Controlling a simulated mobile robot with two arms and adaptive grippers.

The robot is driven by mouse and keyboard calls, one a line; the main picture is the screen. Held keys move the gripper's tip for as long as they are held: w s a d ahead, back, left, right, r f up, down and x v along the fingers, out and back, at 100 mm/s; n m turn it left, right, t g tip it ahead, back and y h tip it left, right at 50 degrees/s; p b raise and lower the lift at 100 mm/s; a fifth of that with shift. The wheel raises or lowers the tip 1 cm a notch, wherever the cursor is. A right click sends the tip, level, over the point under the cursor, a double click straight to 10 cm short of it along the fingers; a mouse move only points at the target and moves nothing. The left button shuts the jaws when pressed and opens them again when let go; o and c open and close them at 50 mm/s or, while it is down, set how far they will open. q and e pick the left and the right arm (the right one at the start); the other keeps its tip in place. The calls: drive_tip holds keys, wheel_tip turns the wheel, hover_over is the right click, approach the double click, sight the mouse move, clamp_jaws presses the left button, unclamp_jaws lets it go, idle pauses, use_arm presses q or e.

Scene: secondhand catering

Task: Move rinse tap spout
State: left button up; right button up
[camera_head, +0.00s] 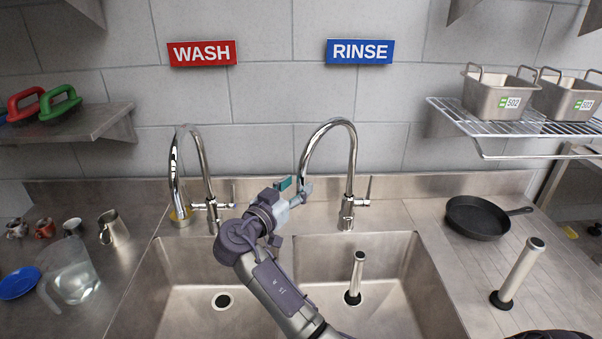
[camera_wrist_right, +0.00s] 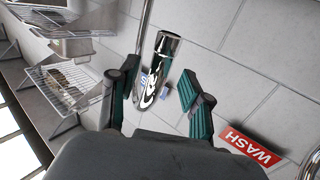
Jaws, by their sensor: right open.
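The rinse tap (camera_head: 347,205) is a chrome tap under the blue RINSE sign, with its lever on the right. Its arched spout (camera_head: 332,123) curves over to the left and comes down at my right gripper. My right gripper (camera_head: 293,188) is at the spout's lower end, which it partly hides in the head view. In the right wrist view, the shiny spout end (camera_wrist_right: 160,65) lies between the two open green-padded fingers of the gripper (camera_wrist_right: 158,80). A gap shows on the right side; contact on the left is unclear. My left gripper is out of view.
The wash tap (camera_head: 203,160) stands close by on the left. A standing pipe (camera_head: 355,278) rises in the right basin. A black pan (camera_head: 477,217) lies on the right drainboard. A jug (camera_head: 70,275) and cups stand at left. A wire shelf (camera_head: 500,127) holds steel bins.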

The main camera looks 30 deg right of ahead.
drive_tip(key=shift+p+x, duration=0.35)
drive_tip(key=shift+x, duration=0.7)
drive_tip(key=shift+d+r, duration=0.1)
drive_tip(key=shift+d, duration=0.15)
drive_tip(key=shift+w+d, duration=0.1)
drive_tip(key=shift+c, duration=0.4)
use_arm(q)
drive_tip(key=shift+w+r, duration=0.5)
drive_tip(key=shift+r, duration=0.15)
use_arm(e)
clamp_jaws()
